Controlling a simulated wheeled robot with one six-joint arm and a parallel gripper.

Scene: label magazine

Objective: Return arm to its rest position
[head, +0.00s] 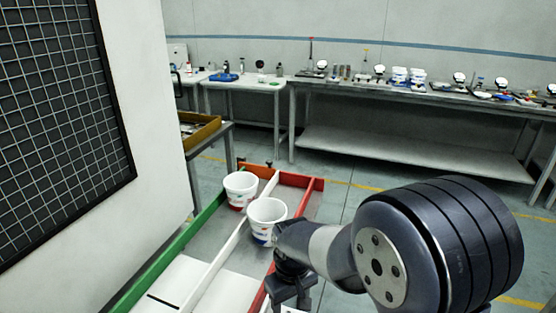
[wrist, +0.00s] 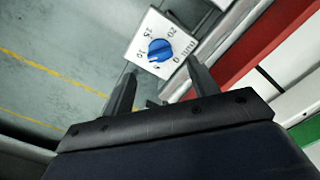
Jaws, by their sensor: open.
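My gripper (head: 289,298) is at the lower middle of the head view, beside the red rail, with its fingers pointing down. In the wrist view my gripper (wrist: 158,82) has its two dark fingers apart with nothing held between them. A white plate with a blue dial knob (wrist: 159,50) and printed numbers lies beyond the fingertips. My arm covers the lower right of the head view.
A label magazine with a green rail (head: 178,246), a white divider (head: 222,258) and red rails (head: 294,180) holds two white cups, one farther (head: 240,188) and one nearer (head: 266,215). A white cabinet (head: 150,110) stands left. Benches (head: 400,92) line the back wall.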

